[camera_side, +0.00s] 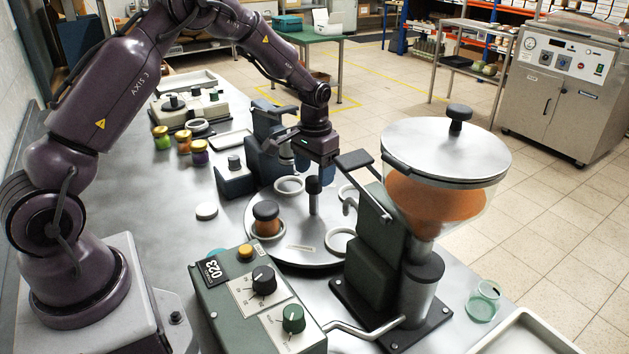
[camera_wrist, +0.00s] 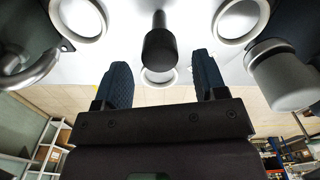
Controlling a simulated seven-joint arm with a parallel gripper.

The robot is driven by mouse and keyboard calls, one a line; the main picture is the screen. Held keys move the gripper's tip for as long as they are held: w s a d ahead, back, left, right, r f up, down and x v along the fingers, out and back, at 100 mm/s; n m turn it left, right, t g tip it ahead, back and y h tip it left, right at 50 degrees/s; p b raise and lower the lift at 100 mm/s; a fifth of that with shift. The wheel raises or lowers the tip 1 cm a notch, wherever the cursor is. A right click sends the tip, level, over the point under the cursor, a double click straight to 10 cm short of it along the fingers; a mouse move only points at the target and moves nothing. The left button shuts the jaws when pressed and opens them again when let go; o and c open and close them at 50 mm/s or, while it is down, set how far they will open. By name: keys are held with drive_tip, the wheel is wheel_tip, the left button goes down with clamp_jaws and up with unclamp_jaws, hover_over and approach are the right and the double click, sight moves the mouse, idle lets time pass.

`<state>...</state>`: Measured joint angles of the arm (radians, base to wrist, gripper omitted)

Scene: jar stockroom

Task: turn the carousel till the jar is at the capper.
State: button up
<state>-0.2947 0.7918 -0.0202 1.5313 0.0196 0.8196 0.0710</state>
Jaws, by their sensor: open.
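The carousel (camera_side: 272,253) is a round metal turntable with several white ring seats and an upright post with a black knob (camera_side: 313,186) at its middle. The jar (camera_side: 267,226), with orange contents and a dark top, stands upright in a ring seat at the carousel's left front. A dark blue-grey press (camera_side: 268,135) behind the carousel looks like the capper, though I cannot be sure. My gripper (camera_side: 314,168) is open and empty, close to the knob. In the wrist view the knob (camera_wrist: 159,46) shows beyond the gap between my blue fingers (camera_wrist: 161,65); contact is not visible.
A filler with an orange-filled hopper (camera_side: 440,205) stands at the carousel's right. A control box (camera_side: 258,305) with dials is in front. Several small jars (camera_side: 183,142) and a white lid (camera_side: 206,210) lie left. A glass jar (camera_side: 484,303) is at the bench's right edge.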

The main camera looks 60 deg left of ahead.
sight(315, 178)
drive_tip(key=shift+f, duration=1.55)
drive_tip(key=shift+c, duration=0.2)
clamp_jaws()
